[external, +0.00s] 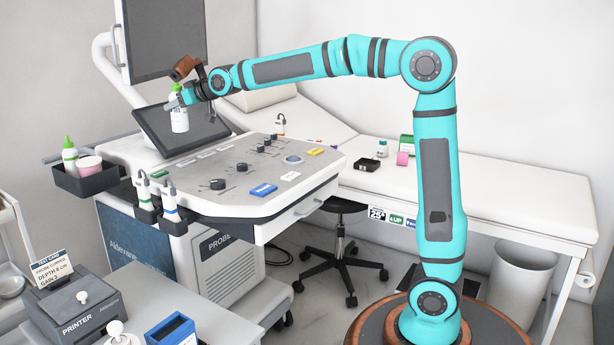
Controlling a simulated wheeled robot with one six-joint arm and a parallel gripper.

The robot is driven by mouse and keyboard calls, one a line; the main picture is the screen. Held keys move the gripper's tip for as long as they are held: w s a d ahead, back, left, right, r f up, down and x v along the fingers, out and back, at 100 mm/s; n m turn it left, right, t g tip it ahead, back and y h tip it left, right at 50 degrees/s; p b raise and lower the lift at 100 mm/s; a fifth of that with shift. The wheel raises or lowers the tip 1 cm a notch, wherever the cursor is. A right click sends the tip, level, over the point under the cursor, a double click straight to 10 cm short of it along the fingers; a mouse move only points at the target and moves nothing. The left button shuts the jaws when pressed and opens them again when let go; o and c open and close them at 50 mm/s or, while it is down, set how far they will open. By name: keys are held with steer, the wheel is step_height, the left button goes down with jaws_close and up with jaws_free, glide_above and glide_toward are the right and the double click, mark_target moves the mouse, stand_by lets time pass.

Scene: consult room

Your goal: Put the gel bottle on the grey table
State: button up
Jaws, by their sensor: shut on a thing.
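My gripper (181,101) is shut on a white bottle with a green top (180,120), taken to be the gel bottle. It holds the bottle upright, in front of the tilted dark screen of the ultrasound machine as seen here. A similar white bottle with a green tip (70,157) stands in the black side tray. The grey table (148,287) is at the lower left, partly cut off by the frame. It is well below and apart from the held bottle.
The grey table carries a printer (85,308) with a card, a blue box (170,331) and a white knobbed item (116,333). Its right and back parts look clear. The ultrasound console (235,180) with probes stands behind it. A white couch (460,195) is at right.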

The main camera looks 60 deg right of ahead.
steer(key=s+a+f+n+y, duration=0.1)
steer(key=s+a, duration=0.1)
steer(key=a, duration=0.7)
steer(key=s+a+f+n+g+y, duration=0.1)
steer(key=s+a+n+y, duration=0.15)
steer(key=a, duration=0.65)
steer(key=s+a+f+y, duration=0.1)
steer(key=s+a, duration=0.2)
steer(key=a, duration=0.7)
steer(key=s+a+f+n+g+y, duration=0.1)
steer(key=s+a+f+n, duration=0.1)
steer(key=s+a+f, duration=0.55)
steer(key=s+a+f+y, duration=0.1)
steer(key=s+a+f, duration=0.1)
steer(key=s+f, duration=0.5)
steer(key=s+a+f, duration=0.2)
steer(key=a+f, duration=0.1)
steer(key=f, duration=0.8)
steer(key=w+d+r+m+t+h, duration=0.1)
steer(key=w+d+r+m+h, duration=0.25)
steer(key=w, duration=0.35)
steer(key=w+d+r+m+t+h, duration=0.1)
steer(key=w+d+r+m+h, duration=0.2)
steer(key=w, duration=0.4)
steer(key=shift+n, duration=0.5)
steer(key=f, duration=1.6)
steer(key=shift+d+f, duration=0.2)
steer(key=shift+d, duration=0.05)
steer(key=shift+f, duration=0.1)
